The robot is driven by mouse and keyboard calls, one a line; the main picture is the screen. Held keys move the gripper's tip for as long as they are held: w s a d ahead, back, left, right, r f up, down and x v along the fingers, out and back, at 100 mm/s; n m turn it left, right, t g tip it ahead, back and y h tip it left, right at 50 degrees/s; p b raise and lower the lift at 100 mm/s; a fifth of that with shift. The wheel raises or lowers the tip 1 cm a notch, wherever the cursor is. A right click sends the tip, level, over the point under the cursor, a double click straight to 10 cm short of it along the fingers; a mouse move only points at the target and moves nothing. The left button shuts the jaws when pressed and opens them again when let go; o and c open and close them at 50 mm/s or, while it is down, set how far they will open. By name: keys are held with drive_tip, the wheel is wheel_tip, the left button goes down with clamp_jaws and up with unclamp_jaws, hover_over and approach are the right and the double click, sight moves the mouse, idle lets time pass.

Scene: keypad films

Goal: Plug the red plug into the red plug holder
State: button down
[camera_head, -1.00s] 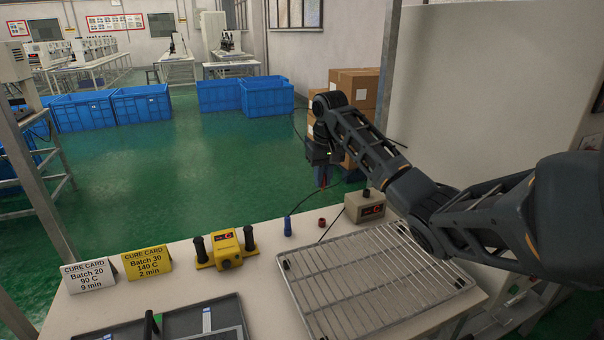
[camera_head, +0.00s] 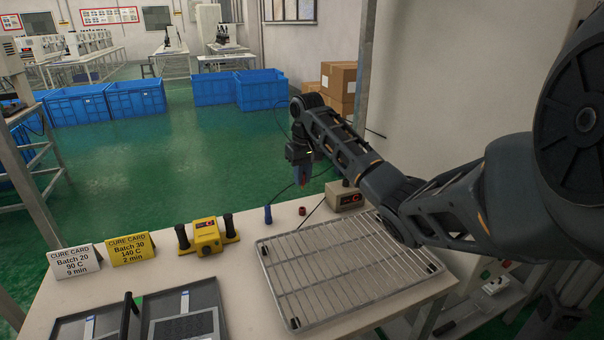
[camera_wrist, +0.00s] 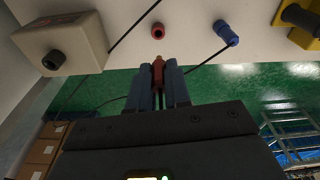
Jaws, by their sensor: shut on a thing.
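My gripper (camera_wrist: 158,80) is shut on the red plug (camera_wrist: 158,72), which sticks out between its two blue fingers in the wrist view. In the head view my gripper (camera_head: 301,178) hangs just past the table's far edge, its red tip partly hidden. The red plug holder (camera_head: 302,211) is a small red round piece standing on the white table. In the wrist view the holder (camera_wrist: 158,30) lies straight ahead of the plug, with a clear gap between them. The plug and holder are apart.
A blue piece (camera_head: 268,214) with a dark cable stands left of the holder. A beige box (camera_head: 345,198) with a dark knob stands right of it. A wire rack (camera_head: 262,250) lies in front, and a yellow two-handled device (camera_head: 207,236) sits further left.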

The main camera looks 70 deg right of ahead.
sight(303, 185)
drive_tip(key=shift+f+b, duration=1.15)
drive_tip(key=shift+f, duration=1.7)
drive_tip(key=shift+p, duration=1.2)
drive_tip(key=shift+f+b, duration=0.35)
drive_tip(key=shift+f, duration=1.2)
drive_tip(key=c, duration=1)
unclamp_jaws()
drive_tip(key=shift+r, duration=0.15)
drive_tip(key=r, duration=0.7)
drive_tip(key=shift+s+a+r+b, duration=0.3)
drive_tip(key=shift+s+a+b, duration=0.05)
